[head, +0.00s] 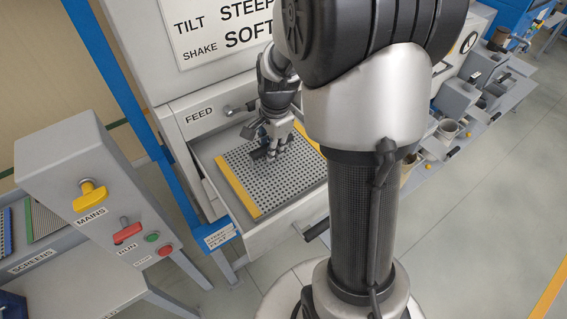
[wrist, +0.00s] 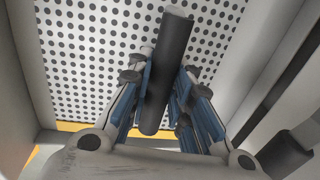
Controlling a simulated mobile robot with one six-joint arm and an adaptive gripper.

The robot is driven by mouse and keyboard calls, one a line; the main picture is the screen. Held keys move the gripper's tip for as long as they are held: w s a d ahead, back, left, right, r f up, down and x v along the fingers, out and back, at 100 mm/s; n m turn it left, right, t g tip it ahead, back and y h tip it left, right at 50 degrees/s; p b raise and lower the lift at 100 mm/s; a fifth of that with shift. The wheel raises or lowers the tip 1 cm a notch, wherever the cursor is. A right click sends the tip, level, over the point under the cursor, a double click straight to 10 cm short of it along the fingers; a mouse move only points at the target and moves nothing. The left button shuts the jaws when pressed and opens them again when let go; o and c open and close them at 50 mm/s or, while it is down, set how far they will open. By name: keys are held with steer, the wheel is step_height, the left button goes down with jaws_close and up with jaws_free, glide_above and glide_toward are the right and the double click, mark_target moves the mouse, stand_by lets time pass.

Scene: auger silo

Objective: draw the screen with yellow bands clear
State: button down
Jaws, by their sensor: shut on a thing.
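The screen with yellow bands (head: 285,187) is a pale perforated plate lying in the open grey tray (head: 287,238) under the FEED label. Yellow bands run along its left and right edges. My gripper (head: 268,148) is over the middle of the screen, pointing down, shut on its dark bar handle. In the wrist view the dark handle (wrist: 172,55) stands between the blue finger pads of my gripper (wrist: 163,95). The perforated screen (wrist: 90,60) is behind it, with a yellow band (wrist: 70,127) low in the picture. Part of the screen's right side is hidden by my arm.
A control box (head: 92,205) with a yellow MAINS switch (head: 90,195), a red RUN lever and buttons stands at left. A blue post (head: 122,92) rises beside the tray. Other screens (head: 42,220) lie at far left. Grey bins (head: 458,97) stand at right; floor is free in front.

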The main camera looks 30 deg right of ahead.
steer(key=shift+r, duration=0.2)
steer(key=shift+r+p, duration=1.5)
steer(key=shift+r, duration=0.4)
